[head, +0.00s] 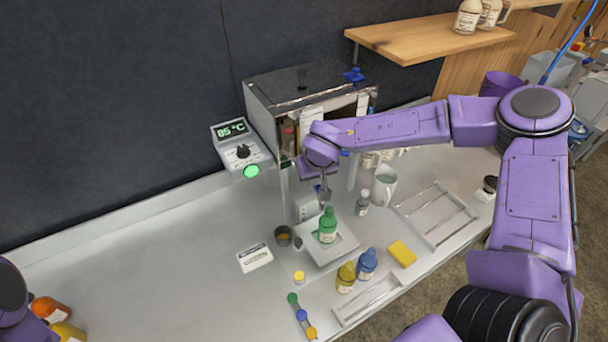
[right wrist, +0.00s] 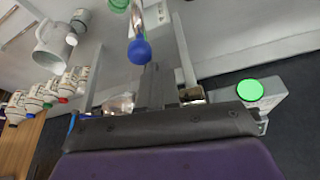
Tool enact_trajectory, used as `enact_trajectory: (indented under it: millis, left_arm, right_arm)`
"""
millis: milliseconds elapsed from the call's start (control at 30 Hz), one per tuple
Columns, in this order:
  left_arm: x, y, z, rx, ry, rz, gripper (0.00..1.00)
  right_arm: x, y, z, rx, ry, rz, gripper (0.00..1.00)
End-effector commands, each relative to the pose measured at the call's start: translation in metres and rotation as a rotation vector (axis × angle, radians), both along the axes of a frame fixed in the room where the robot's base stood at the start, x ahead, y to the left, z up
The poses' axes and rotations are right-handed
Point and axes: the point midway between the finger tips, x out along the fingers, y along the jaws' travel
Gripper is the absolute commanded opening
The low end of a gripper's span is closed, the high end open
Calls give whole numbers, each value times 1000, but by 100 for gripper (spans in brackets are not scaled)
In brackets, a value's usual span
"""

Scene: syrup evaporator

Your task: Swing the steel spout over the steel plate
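A pale square steel plate (head: 345,249) lies on the bench in front of the steel evaporator (head: 288,92), with a green bottle (head: 327,226) standing on it. My right gripper (head: 325,194) points down in front of the evaporator, above and behind the bottle. Its fingers look like one narrow grey column in the right wrist view (right wrist: 153,83), closed with nothing visible between them. A blue ball knob (right wrist: 138,50) shows just beyond the fingertips there. I cannot clearly make out the steel spout; my right arm covers part of the evaporator's front. My left gripper is outside the view.
A temperature panel (head: 240,147) reading 85 °C has a lit green button. A white mug (head: 384,186), rack (head: 436,213), yellow sponge (head: 402,253), blue bottle (head: 367,264) and yellow bottle (head: 346,278) stand around the plate. The left bench is mostly clear.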

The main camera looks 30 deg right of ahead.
Motion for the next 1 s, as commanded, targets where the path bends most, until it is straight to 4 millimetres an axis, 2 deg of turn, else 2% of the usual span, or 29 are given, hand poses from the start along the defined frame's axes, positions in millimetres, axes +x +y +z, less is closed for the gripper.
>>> enact_trajectory:
  millis: [33,333,600,1000]
  left_arm:
    - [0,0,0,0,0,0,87]
    - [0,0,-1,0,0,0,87]
    - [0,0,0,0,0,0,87]
    - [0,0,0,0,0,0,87]
  right_arm:
    - [-6,-2,-3,3,13,-2,0]
    - [-12,-18,-5,4,20,21,0]
    - [-14,-25,-5,3,20,107,0]
    - [-12,-29,-3,-2,14,123,0]
